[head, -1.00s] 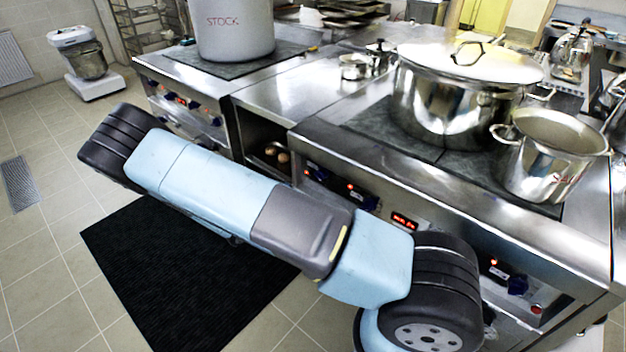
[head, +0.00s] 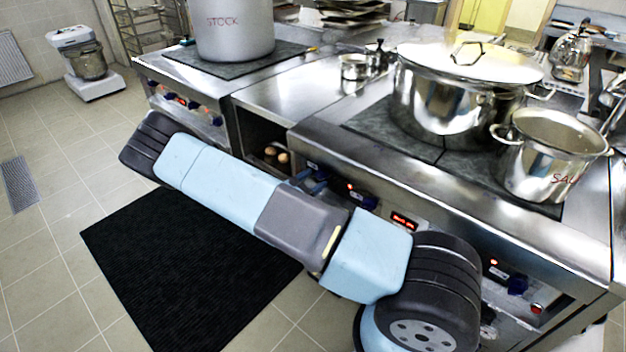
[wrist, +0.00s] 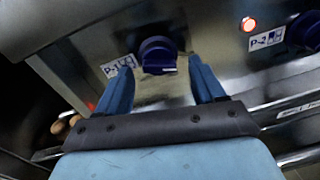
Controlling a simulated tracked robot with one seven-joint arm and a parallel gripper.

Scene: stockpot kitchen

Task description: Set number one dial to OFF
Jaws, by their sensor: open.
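The number one dial (wrist: 158,55) is a dark blue round knob beside a "P-1" label (wrist: 118,66) on the steel front panel. A pale mark shows on its lower edge; I cannot read its setting for certain. My gripper (wrist: 160,66) is open, with one blue finger on each side below the dial, and nothing is between them. The dial appears just beyond the fingertips; I see no contact. In the head view my gripper (head: 309,183) is at the stove's front panel near its left end, largely behind my arm, and it hides the dial there.
A second dial (wrist: 306,32) marked P-2, with a lit red lamp (wrist: 248,24), is to the right. A rail (wrist: 285,112) runs below the panel. A large lidded pot (head: 450,105) and a smaller pot (head: 545,160) stand on the stovetop.

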